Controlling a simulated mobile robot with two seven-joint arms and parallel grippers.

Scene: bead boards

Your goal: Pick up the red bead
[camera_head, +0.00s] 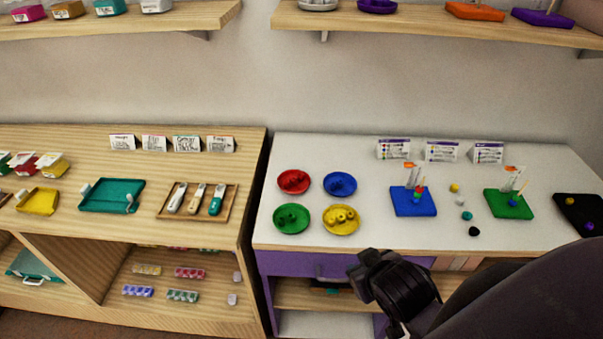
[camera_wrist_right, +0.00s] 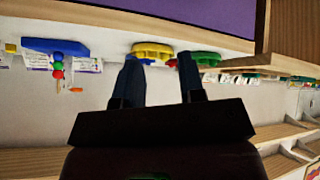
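A red bead (camera_head: 419,188) sits on a peg of the blue board (camera_head: 405,207) on the white table, above a green and a blue bead. The wrist view is upside down; there the red bead (camera_wrist_right: 58,75) is at the free end of the stack, beyond the green bead (camera_wrist_right: 58,66). The red dish (camera_head: 293,181) also holds red pieces. My right gripper (camera_head: 362,277) is at the table's front edge, below and left of the blue board. In the wrist view its fingers (camera_wrist_right: 158,62) are apart with nothing between them. My left gripper is out of view.
Blue (camera_head: 340,183), green (camera_head: 291,218) and yellow (camera_head: 341,219) dishes stand left of the board. Several loose beads, including a yellow one (camera_head: 454,188), lie between it and the green board (camera_head: 505,204). Cards stand behind. A shelf (camera_head: 440,27) hangs above.

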